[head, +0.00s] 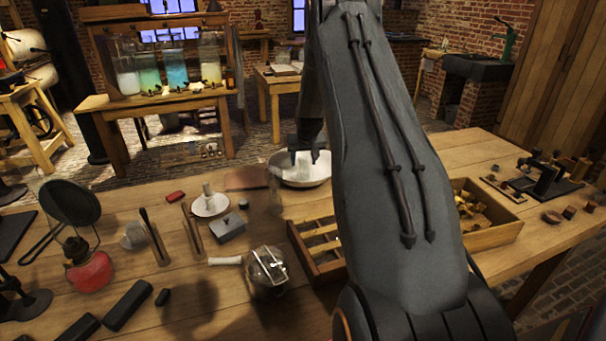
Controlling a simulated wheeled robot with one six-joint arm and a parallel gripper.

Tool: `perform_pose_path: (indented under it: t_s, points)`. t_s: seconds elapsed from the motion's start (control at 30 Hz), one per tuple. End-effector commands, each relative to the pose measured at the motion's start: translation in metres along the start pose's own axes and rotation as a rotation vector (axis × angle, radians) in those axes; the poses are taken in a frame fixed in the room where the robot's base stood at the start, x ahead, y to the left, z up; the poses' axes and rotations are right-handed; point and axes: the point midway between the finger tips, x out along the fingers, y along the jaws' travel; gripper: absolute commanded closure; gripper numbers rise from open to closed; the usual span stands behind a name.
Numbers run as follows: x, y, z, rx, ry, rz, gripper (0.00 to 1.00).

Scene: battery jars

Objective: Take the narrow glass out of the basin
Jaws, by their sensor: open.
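The basin (322,179) is a shallow, pale round bowl on the workbench, partly behind my arm. My gripper (306,157) is over it, pointing down, with its dark fingers apart. A pale, upright shape, perhaps the narrow glass (303,166), shows in the basin below and between the fingers. It is small and blurred, and I cannot tell whether the fingers touch it. A faint clear glass vessel (275,180) stands at the basin's left edge; I cannot tell whether it is inside or in front.
A divided wooden tray (300,246) and a glass jar with a metal clamp (267,270) are nearer. A white dish (211,206) and grey box (227,229) stand left. A wooden crate of parts (492,236) is right of my arm.

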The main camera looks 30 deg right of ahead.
Motion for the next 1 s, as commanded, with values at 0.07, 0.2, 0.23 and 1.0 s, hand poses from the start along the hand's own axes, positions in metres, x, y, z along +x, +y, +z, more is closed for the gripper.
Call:
perform_pose_path:
  t_s: [0.07, 0.2, 0.23, 1.0]
  points:
    - [0.004, 0.000, 0.000, 0.000, -0.001, 0.000, 0.47]
    - [0.015, -0.001, -0.001, -0.001, -0.002, 0.000, 0.47]
    - [0.019, -0.001, -0.002, -0.001, -0.002, 0.000, 0.47]
    - [0.054, -0.001, -0.004, -0.001, 0.000, 0.000, 0.69]
